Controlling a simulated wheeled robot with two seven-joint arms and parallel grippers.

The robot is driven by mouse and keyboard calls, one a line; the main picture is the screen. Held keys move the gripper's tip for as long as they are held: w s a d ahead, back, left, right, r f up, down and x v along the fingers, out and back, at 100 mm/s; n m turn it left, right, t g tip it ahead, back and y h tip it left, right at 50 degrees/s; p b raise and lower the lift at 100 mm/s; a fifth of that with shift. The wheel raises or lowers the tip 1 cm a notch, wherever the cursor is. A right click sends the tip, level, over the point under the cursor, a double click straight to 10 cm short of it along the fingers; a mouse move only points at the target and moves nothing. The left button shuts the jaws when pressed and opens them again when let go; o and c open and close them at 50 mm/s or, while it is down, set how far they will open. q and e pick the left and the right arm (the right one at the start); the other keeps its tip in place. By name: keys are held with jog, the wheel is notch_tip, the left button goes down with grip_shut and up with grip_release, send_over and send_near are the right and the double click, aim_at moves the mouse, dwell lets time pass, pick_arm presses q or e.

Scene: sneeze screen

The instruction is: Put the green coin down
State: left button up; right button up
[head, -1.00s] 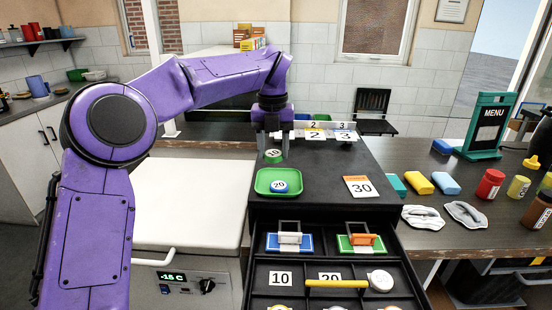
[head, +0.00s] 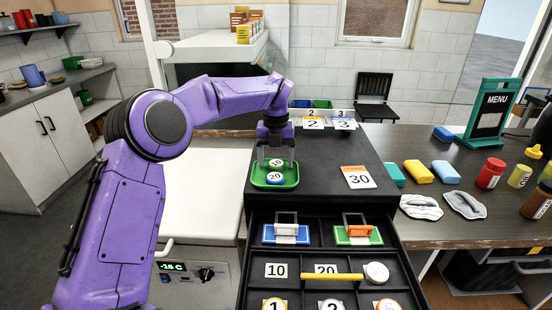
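The green coin (head: 276,162), with a white "10" face, is at the back part of the green tray (head: 257,181). The blue coin (head: 275,177), marked "20", lies in the tray just in front of it and partly overlaps it in the head view. My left gripper (head: 277,160) points down over the back of the tray. Its grey fingers stand either side of the green coin and look spread wider than the coin. The coin's underside is hidden, so its contact with the tray is not clear. My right gripper is out of view.
The tray stands on a black cabinet top with a "30" card (head: 358,178) to its right. Number cards (head: 343,124) stand behind. Sponges (head: 418,172) lie on the counter at right.

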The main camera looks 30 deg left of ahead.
aim_at(276, 164)
pick_arm(q)
notch_tip(276, 164, up, 12)
jog(key=p, duration=0.1)
dwell(0.4)
dwell(0.4)
